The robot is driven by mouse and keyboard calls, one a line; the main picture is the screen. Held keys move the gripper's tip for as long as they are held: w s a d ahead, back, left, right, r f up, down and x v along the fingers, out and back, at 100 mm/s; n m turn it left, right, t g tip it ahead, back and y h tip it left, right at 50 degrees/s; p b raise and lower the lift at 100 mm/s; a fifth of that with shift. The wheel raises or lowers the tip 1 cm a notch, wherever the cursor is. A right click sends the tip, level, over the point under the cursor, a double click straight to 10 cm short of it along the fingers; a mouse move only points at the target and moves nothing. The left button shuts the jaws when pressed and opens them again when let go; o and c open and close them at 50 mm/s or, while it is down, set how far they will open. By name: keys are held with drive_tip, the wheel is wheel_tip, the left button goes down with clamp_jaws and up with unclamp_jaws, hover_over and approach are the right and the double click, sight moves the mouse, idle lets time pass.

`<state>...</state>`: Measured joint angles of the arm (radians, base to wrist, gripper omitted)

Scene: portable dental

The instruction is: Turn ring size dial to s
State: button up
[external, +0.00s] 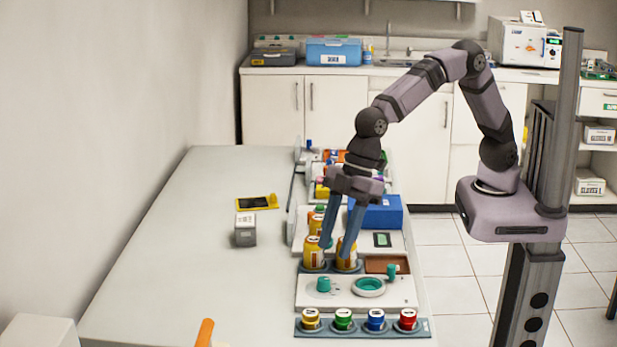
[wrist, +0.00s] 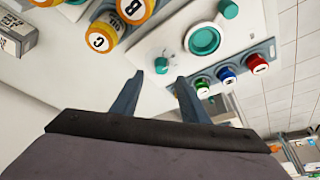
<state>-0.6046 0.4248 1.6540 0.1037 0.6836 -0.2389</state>
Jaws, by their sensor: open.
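The small knob also shows in the wrist view (wrist: 162,65), just beyond my fingertips, beside the ring (wrist: 203,40). Its markings are too small to read, so I cannot tell which part is the ring size dial or its setting. My gripper (external: 335,250) points down, its two blue-grey fingers apart with nothing between them. In the wrist view the gripper (wrist: 158,80) appears apart from the small knob.
Yellow lettered jars (external: 314,254) stand close to my fingers. A rack of coloured-capped jars (external: 343,320) lies at the panel's front. A grey box (external: 245,230) and a yellow-edged device (external: 257,202) sit to the left. The bench's left side is mostly clear.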

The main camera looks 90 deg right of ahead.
sight(324, 279)
drive_tip(key=shift+a+p+x, duration=0.1)
drive_tip(key=shift+p+x, duration=0.2)
drive_tip(key=shift+x, duration=1.6)
drive_tip(key=shift+a+p+x, duration=0.15)
drive_tip(key=shift+p+x, duration=0.15)
drive_tip(key=shift+x, duration=1.55)
drive_tip(key=shift+r, duration=0.1)
clamp_jaws()
